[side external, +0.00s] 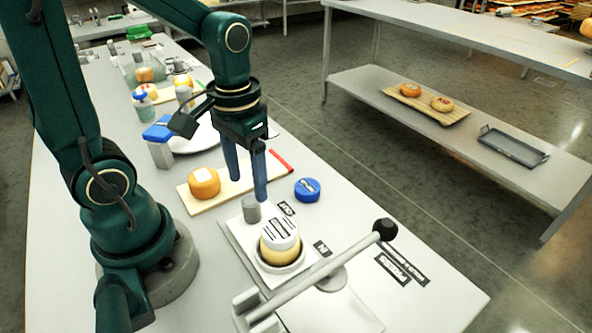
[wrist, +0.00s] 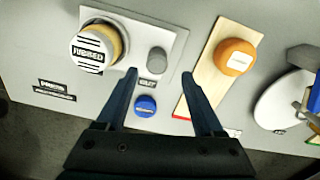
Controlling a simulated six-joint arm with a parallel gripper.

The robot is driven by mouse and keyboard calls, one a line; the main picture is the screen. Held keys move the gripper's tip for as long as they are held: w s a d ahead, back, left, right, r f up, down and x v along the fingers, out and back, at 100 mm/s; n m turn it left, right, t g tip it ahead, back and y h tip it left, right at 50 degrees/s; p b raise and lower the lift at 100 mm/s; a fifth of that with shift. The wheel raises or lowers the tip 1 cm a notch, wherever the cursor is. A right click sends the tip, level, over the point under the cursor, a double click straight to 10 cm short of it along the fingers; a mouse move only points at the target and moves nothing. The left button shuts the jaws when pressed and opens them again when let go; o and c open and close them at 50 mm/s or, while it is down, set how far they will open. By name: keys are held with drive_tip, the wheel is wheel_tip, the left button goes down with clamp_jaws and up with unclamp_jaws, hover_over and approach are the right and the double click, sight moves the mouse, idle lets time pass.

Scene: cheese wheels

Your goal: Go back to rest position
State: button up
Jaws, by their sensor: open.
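My gripper (side external: 251,190) is open and empty, pointing down above the table, between the cutting board and the white press plate. In the wrist view its two fingers (wrist: 160,80) are spread apart with nothing between the tips. A cheese wheel with a white striped "RUBBED" top (side external: 279,234) sits in a round holder on the press plate (side external: 235,232); it also shows in the wrist view (wrist: 90,50). An orange cheese wheel (side external: 204,183) rests on the wooden board (side external: 232,190). A blue round lid or stamp (side external: 307,189) lies on the table beside the gripper.
A press lever with a black knob (side external: 384,229) reaches across the table's front right. A grey cylinder (side external: 251,208) stands on the plate. A white plate (side external: 196,140), a blue-topped container (side external: 160,143) and other containers stand farther back. A separate shelf (side external: 370,85) holds two cheeses on a board.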

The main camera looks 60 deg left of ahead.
drive_tip(key=shift+w+d+r, duration=0.1)
drive_tip(key=shift+w+r, duration=0.05)
drive_tip(key=shift+r, duration=0.15)
drive_tip(key=s+d+r+m+t, duration=0.2)
drive_tip(key=d+r+t, duration=0.1)
drive_tip(key=r+t, duration=0.2)
drive_tip(key=shift+s+r+t, duration=0.3)
drive_tip(key=shift+r, duration=0.65)
